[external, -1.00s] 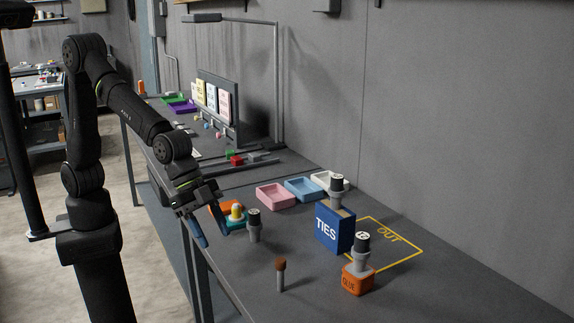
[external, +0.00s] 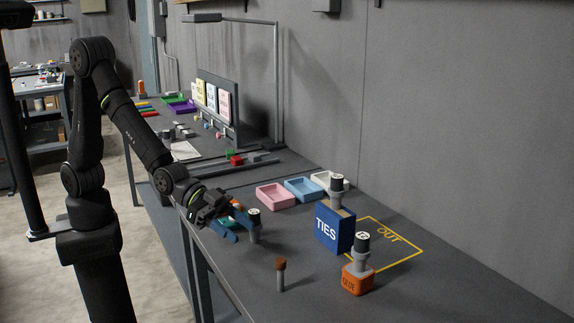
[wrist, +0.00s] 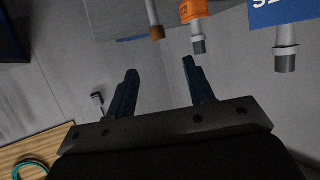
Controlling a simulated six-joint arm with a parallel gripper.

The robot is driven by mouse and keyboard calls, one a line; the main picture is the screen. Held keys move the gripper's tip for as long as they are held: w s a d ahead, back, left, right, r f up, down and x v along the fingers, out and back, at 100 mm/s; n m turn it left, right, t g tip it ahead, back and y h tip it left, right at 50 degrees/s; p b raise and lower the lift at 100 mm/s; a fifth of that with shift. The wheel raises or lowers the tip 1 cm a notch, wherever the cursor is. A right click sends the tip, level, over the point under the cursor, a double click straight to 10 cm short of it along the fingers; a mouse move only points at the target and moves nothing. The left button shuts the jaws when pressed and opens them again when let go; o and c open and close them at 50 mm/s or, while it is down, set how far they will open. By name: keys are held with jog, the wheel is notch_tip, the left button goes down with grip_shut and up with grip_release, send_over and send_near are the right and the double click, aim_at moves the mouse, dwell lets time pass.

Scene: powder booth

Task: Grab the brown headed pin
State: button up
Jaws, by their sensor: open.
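The brown headed pin (external: 281,270) stands upright on the grey bench, near its front edge, with a grey shaft and a round brown head. In the wrist view its brown head (wrist: 157,32) shows beyond my fingertips, near the top middle. My gripper (external: 240,226) is open, with its blue fingers apart and nothing between them. It is to the left of the pin in the external view, well short of it and higher than the bench top. A black-capped grey pin (external: 254,228) stands close to the fingertips.
An orange GLUE box (external: 357,280) and a blue TIES box (external: 333,232) stand to the right, each topped by a black-capped pin. Pink (external: 275,197) and light blue (external: 304,188) trays lie behind. The bench around the brown pin is clear.

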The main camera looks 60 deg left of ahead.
aim_at(280, 260)
jog(key=x, duration=0.8)
jog(key=shift+d+f, duration=0.1)
jog(key=shift+x, duration=2.4)
jog(key=shift+f, duration=0.2)
jog(key=shift+s, duration=0.1)
grip_shut()
jog(key=shift+r, duration=0.1)
